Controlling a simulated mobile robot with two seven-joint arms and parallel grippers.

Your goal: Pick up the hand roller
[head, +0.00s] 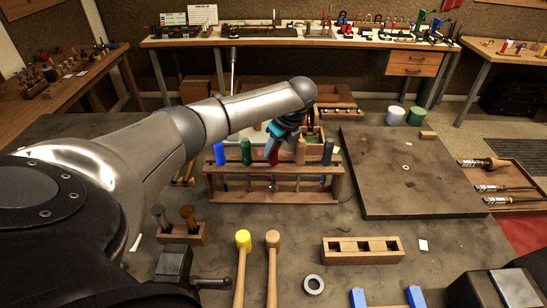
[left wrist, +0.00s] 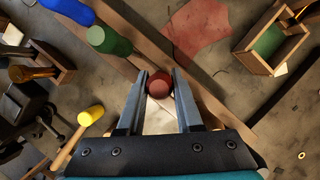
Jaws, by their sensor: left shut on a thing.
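A wooden rack (head: 325,197) stands on the workbench with a row of upright coloured handles. My left gripper (head: 272,143) reaches down to the rack from above and is shut on a red-handled tool (head: 274,157). In the left wrist view the round red handle end (left wrist: 159,85) sits between the two fingers of the left gripper (left wrist: 163,80). The tool still stands in line with the other handles. Its lower end is hard to make out, so I cannot tell its working end. My right gripper is not in view.
Close beside it in the rack are a green handle (head: 246,151), a blue handle (head: 220,153) and a wooden handle (head: 301,151). Two mallets, one with a yellow head (head: 243,239), lie in front. A flat dark board (head: 400,190) is at right.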

